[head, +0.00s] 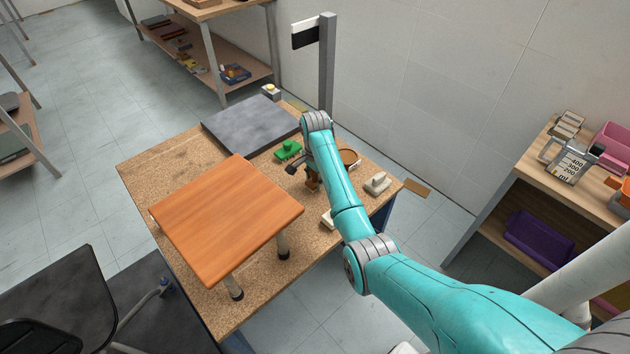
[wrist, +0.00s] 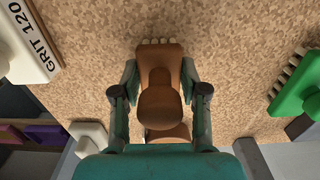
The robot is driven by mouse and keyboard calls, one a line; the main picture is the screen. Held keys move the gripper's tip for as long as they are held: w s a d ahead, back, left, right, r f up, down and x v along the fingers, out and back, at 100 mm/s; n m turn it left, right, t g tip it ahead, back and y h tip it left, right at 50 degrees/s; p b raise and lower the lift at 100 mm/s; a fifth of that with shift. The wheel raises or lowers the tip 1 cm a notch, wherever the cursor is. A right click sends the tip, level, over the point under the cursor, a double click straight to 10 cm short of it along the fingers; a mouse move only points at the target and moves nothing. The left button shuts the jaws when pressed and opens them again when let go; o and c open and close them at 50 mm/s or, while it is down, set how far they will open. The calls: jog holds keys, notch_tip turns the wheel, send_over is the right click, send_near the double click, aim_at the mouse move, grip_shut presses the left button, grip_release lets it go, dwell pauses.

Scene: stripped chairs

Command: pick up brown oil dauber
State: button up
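The brown oil dauber (wrist: 160,68) is centred in the wrist view, with a rounded knob nearer the camera and pale bristles at its far edge. My gripper (wrist: 160,74) has one finger on each side of its body, both very close to its sides. Whether they press on it or leave a thin gap cannot be told. In the head view the dauber (head: 312,184) is partly hidden by my gripper (head: 310,178), low over the speckled tabletop (head: 185,152). Any lift off the table cannot be made out.
A green brush (head: 288,150) stands left of my gripper. A block marked GRIT 120 (wrist: 22,48) is nearby. An orange stool-like piece (head: 228,215) and grey slab (head: 250,123) fill much of the table.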

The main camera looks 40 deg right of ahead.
jog(key=shift+c, duration=1.1)
notch_tip(320, 180, up, 10)
jog(key=o, duration=0.4)
jog(key=shift+c, duration=1.2)
jog(key=shift+d, duration=0.1)
